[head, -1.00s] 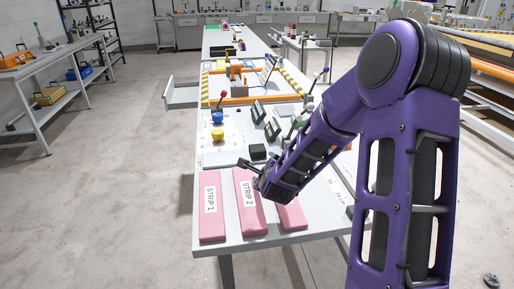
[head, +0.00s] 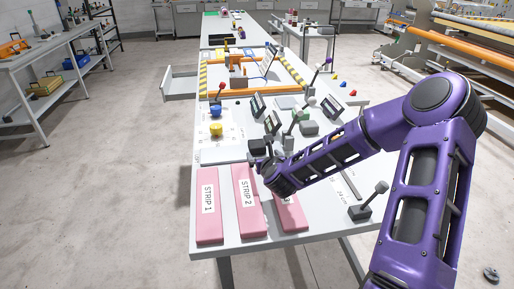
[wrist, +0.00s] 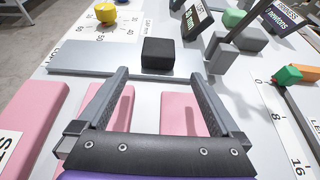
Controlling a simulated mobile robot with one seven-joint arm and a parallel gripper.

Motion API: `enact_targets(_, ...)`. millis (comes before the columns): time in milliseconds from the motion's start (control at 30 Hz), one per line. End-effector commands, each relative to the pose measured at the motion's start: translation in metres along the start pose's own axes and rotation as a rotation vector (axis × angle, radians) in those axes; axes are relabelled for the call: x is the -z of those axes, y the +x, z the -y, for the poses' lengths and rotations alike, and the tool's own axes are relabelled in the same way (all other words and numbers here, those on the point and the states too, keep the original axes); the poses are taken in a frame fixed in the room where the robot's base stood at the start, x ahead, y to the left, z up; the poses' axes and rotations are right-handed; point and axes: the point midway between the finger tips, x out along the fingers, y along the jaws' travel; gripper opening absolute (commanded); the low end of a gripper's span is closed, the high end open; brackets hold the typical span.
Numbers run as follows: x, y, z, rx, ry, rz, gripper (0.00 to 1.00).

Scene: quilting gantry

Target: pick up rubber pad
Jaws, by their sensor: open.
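The rubber pad appears to be the small black block (wrist: 158,53) lying on a flat grey plate (wrist: 90,58) in the wrist view. In the head view the block (head: 257,146) is partly hidden by my gripper (head: 262,160). In the wrist view my gripper (wrist: 160,76) is open and empty. Its two fingers point toward the plate, and the block shows beyond their tips, in line with the gap between them. The fingers do not appear to touch the block.
Pink strips labelled STRIP 1 (head: 209,228) and STRIP 2 (head: 249,222) lie at the table's near end, with a third partly under my arm. A yellow knob (head: 216,130), tilted displays (head: 271,122) and a grey lever (head: 367,203) stand nearby.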

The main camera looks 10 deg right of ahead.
Motion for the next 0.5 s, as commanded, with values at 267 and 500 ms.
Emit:
enact_targets(267, 0.000, 0.037, 0.000, -0.001, -0.002, 0.000, 1.00)
enact_targets(500, 0.000, 0.060, -0.003, -0.001, -0.003, 0.000, 1.00)
